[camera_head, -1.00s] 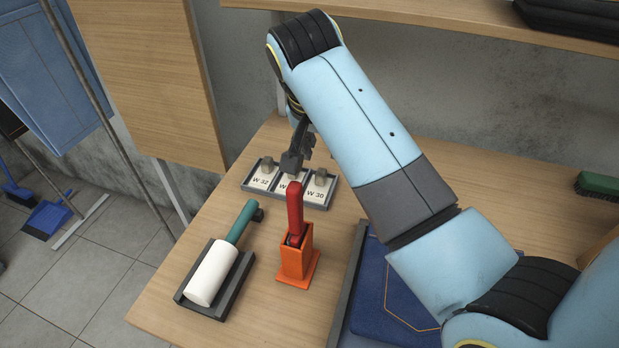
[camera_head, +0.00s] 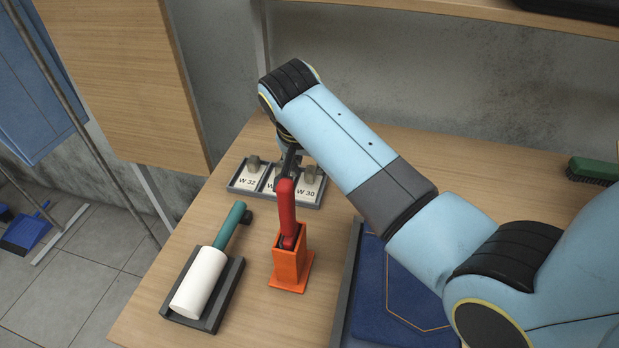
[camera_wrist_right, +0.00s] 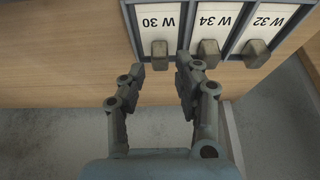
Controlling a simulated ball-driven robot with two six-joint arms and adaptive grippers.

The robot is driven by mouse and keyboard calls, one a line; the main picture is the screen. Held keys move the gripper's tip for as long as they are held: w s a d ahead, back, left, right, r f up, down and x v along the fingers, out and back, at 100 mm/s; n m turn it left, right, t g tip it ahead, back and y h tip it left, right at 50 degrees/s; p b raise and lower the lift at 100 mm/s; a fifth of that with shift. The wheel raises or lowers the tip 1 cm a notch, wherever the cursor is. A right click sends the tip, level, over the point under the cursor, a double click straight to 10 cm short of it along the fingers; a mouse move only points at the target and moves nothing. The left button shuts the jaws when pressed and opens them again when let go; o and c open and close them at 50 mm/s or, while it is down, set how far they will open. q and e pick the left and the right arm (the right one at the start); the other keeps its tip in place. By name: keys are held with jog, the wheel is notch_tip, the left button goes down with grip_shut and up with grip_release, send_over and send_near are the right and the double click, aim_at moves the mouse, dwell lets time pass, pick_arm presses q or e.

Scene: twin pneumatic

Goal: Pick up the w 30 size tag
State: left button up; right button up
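The W 30 tag (camera_head: 306,191) is a white card with a grey knob. It sits in the right slot of a grey tray in the head view, and at the left of the tray in the right wrist view (camera_wrist_right: 160,22). The W 34 tag (camera_wrist_right: 212,20) is in the middle and the W 32 tag (camera_head: 251,175) at the other end. My right gripper (camera_wrist_right: 161,68) is open and empty, its fingertips towards either side of the W 30 knob (camera_wrist_right: 160,54); the height gap is unclear. In the head view it is partly hidden. My left gripper is out of view.
A red-handled tool stands in an orange holder (camera_head: 290,268) in front of the tag tray. A white roller (camera_head: 199,283) with a teal handle lies in a dark cradle. Folded blue jeans (camera_head: 400,300) lie at right, a green brush (camera_head: 595,168) farther back.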

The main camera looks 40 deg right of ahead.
aim_at(310, 172)
jog(key=x, duration=0.3)
jog(key=shift+w+d+f, duration=0.1)
jog(key=shift+d+f, duration=0.05)
jog(key=shift+f, duration=0.1)
jog(key=shift+c, duration=0.3)
grip_shut()
jog(key=shift+r, duration=0.1)
